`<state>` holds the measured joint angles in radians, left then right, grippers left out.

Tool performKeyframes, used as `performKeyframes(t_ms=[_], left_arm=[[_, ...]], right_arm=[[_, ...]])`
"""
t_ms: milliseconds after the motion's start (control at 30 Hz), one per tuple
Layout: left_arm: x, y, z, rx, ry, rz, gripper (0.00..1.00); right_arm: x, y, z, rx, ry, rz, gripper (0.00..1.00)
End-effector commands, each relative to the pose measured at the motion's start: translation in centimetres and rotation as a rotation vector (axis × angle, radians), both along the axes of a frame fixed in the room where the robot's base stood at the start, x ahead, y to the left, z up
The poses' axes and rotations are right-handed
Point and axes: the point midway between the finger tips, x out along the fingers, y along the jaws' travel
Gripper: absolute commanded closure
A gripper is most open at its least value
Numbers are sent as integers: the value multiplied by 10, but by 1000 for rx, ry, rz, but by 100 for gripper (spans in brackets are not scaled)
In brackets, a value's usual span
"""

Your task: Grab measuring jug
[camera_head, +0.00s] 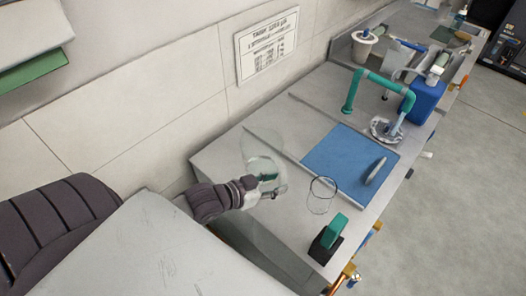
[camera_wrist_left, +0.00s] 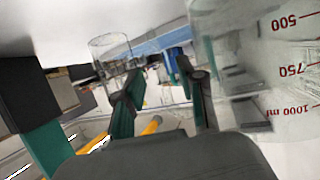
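The measuring jug (camera_head: 257,149) is clear and stands on the grey worktop near the wall. In the left wrist view the jug (camera_wrist_left: 292,75) fills the right side, with upside-down red marks for 500, 750 and 1000 ml. My left gripper (camera_head: 268,179) is at the jug in the head view and shows partly through the clear wall. In the left wrist view my left gripper (camera_wrist_left: 160,70) has its fingers apart, and the jug is to the right of the right finger, not visibly between them. Contact cannot be told. My right gripper is not in view.
A glass beaker (camera_head: 321,195) stands right of the jug, beside a blue mat (camera_head: 345,160). A green and black block (camera_head: 329,233) is near the front edge. A teal tap (camera_head: 375,80) rises behind. A wall sign (camera_head: 267,46) hangs above the worktop.

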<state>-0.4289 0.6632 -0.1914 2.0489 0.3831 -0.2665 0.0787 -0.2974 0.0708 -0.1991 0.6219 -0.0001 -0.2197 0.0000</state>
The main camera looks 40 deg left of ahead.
Motion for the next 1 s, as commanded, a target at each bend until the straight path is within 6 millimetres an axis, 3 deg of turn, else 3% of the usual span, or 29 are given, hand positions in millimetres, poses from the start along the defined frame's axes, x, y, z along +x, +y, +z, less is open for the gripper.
performKeyframes(t_ms=[200, 467, 700, 1000], left_arm=[[24, -9, -8, 0, -1, 1, 61], [25, -10, -10, 0, 0, 0, 61], [25, -10, -10, 0, 0, 0, 99], [25, -10, -10, 0, 0, 0, 100]], right_arm=[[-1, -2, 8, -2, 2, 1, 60], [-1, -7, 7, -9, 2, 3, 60], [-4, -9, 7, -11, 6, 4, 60], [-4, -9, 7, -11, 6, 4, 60]])
